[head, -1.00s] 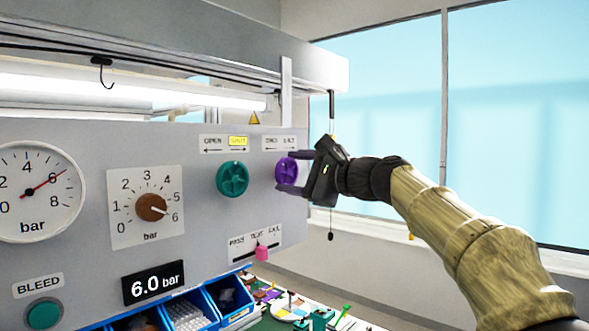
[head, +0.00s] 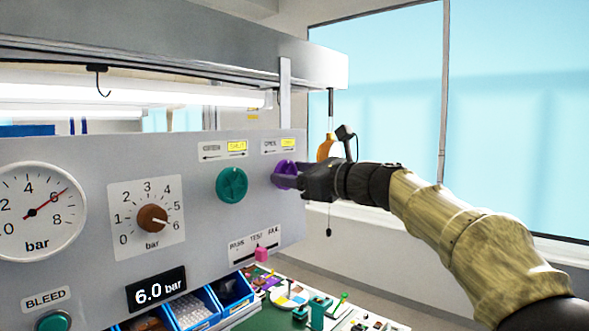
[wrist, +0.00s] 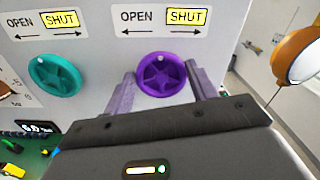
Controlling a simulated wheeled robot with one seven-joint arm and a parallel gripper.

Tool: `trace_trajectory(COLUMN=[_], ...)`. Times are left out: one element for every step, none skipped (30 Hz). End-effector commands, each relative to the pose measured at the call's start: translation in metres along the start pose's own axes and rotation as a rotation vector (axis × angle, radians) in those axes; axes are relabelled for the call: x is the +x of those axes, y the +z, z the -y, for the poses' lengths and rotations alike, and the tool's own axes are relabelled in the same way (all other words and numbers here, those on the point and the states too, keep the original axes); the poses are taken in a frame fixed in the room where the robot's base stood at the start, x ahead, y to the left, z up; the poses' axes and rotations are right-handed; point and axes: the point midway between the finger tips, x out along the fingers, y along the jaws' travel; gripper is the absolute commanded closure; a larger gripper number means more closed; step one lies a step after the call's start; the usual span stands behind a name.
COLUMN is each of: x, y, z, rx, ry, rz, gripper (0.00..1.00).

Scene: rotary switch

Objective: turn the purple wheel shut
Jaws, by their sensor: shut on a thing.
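The purple wheel (head: 280,169) is at the right end of the grey panel. In the wrist view the purple wheel (wrist: 161,73) faces me, with a star-shaped hub. My gripper (head: 288,176) is shut on it. Its fingers (wrist: 160,70) lie on the wheel's left and right sides in the wrist view. The label (wrist: 160,18) above the wheel reads OPEN and SHUT, with SHUT lit yellow. In the head view my gripper hides part of the wheel's right side.
A teal wheel (head: 232,185) sits left of the purple one, its SHUT label also yellow. A pink lever (head: 261,254) is below. An orange rounded object (wrist: 299,55) hangs to the right. Blue bins (head: 234,291) and small parts lie under the panel.

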Motion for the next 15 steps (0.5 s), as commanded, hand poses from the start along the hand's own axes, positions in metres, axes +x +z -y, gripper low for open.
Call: trace_trajectory(x=[0.0003, 0.0003, 0.0003, 0.0004, 0.0004, 0.0004, 0.0004, 0.0004, 0.0005, 0.0005, 0.0005, 0.0005, 0.0005, 0.0005, 0.0006], y=[-0.0022, -0.0024, -0.0027, -0.0029, -0.0031, -0.0033, -0.0034, -0.0035, -0.0037, -0.0038, -0.0039, -0.0041, -0.0041, -0.0042, -0.0043], z=[0.0002, 0.0001, 0.0001, 0.0001, 0.0, 0.0, -0.0001, -0.0001, -0.0001, -0.0001, -0.0001, -0.0002, -0.0002, -0.0002, -0.0002], rx=[0.018, 0.026, 0.035, 0.04, 0.044, 0.048, 0.05, 0.051, 0.053, 0.053, 0.054, 0.054, 0.054, 0.054, 0.054], ry=[0.002, 0.002, 0.002, 0.002, 0.003, 0.003, 0.003, 0.003, 0.003, 0.003, 0.003, 0.003, 0.003, 0.003, 0.004], rz=[-0.005, -0.005, -0.005, -0.005, -0.005, -0.005, -0.005, -0.005, -0.005, -0.005, -0.006, -0.006, -0.006, -0.006, -0.006], gripper=[0.66, 0.66, 0.66, 0.66, 0.66, 0.66, 0.66, 0.66, 0.66, 0.66, 0.66, 0.66, 0.66, 0.66, 0.66])
